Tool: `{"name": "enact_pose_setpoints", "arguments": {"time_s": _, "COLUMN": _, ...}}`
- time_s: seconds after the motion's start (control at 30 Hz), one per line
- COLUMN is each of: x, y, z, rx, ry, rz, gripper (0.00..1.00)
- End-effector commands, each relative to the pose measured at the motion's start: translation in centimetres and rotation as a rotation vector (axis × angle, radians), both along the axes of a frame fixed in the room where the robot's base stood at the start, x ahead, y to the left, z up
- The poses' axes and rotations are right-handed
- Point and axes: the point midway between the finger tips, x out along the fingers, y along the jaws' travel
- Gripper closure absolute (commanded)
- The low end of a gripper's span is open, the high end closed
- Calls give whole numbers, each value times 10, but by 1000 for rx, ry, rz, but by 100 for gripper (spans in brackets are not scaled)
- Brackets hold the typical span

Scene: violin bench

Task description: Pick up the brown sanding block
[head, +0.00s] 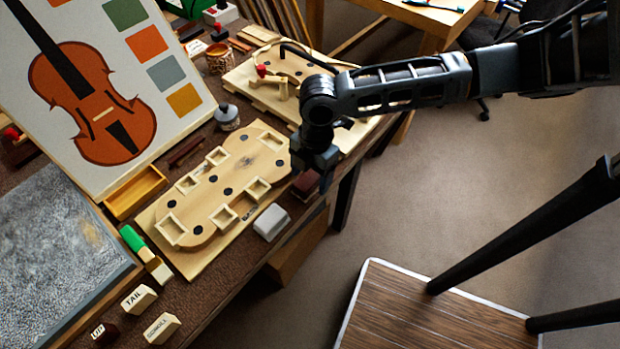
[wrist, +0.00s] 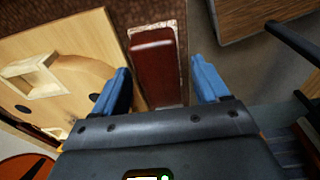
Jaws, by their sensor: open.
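The brown sanding block (wrist: 154,64) is a reddish-brown block with rounded edges and a pale rim around its base. In the wrist view it lies between the two blue fingers of my gripper (wrist: 161,88), with space on both sides. In the head view the block (head: 306,184) shows at the table's front edge, partly hidden by my gripper (head: 314,172), which is above it and points down. My gripper is open and holds nothing. I cannot tell how far above the block the fingertips are.
A wooden jig board (head: 168,262) with a violin-shaped form lies left of the block. A white block (head: 271,222) sits nearby on the table edge. A second wooden board (head: 350,135) with a clamp lies behind.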

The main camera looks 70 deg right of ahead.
Motion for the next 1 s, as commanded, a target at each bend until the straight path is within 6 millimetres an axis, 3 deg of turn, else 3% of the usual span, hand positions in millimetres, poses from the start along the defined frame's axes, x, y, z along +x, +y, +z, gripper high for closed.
{"name": "enact_pose_setpoints", "arguments": {"time_s": 0.27, "x": 0, "y": 0, "z": -2, "rx": 0, "ry": 0, "rz": 0, "gripper": 26}}
{"name": "enact_pose_setpoints", "arguments": {"time_s": 0.87, "x": 0, "y": 0, "z": -3, "rx": -1, "ry": 1, "rz": 0, "gripper": 82}}
{"name": "enact_pose_setpoints", "arguments": {"time_s": 1.0, "x": 0, "y": 0, "z": -2, "rx": -1, "ry": 0, "rz": 0, "gripper": 83}}
